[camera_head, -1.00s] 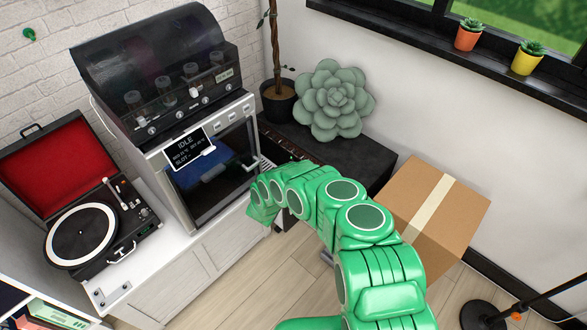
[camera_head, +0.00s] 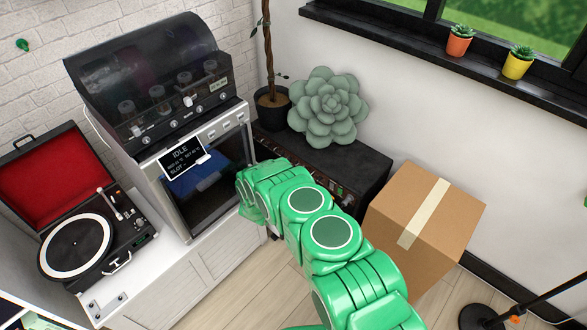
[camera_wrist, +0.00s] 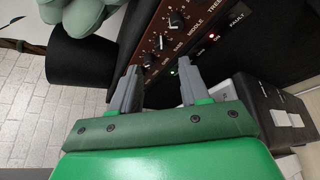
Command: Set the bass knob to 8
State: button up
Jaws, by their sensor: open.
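The black amplifier (camera_head: 350,160) stands beyond my arm in the head view, its front panel partly hidden by the arm. In the wrist view its brown panel carries a row of black knobs with white pointers. The bass knob (camera_wrist: 160,43) appears to be the one by the BASS label, between the middle knob (camera_wrist: 176,21) and another knob (camera_wrist: 149,60). Its exact setting is too small to read. My gripper (camera_wrist: 160,70) is open and empty, its two grey fingers pointing at the panel, with the bass knob beyond the gap between the tips. I see no contact.
A grey-green succulent (camera_head: 328,107) sits on the amplifier. A cardboard box (camera_head: 425,215) is to its right. The machine with the IDLE screen (camera_head: 181,157) and a turntable (camera_head: 76,246) stand left on a white cabinet. A potted trunk plant (camera_head: 272,108) is behind.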

aim_at(295, 165)
jog(key=shift+s+a+r+n, duration=0.1)
jog(key=shift+s+n, duration=0.05)
jog(key=shift+n, duration=0.25)
jog(key=shift+g, duration=0.3)
jog(key=shift+x, duration=3.85)
grip_shut()
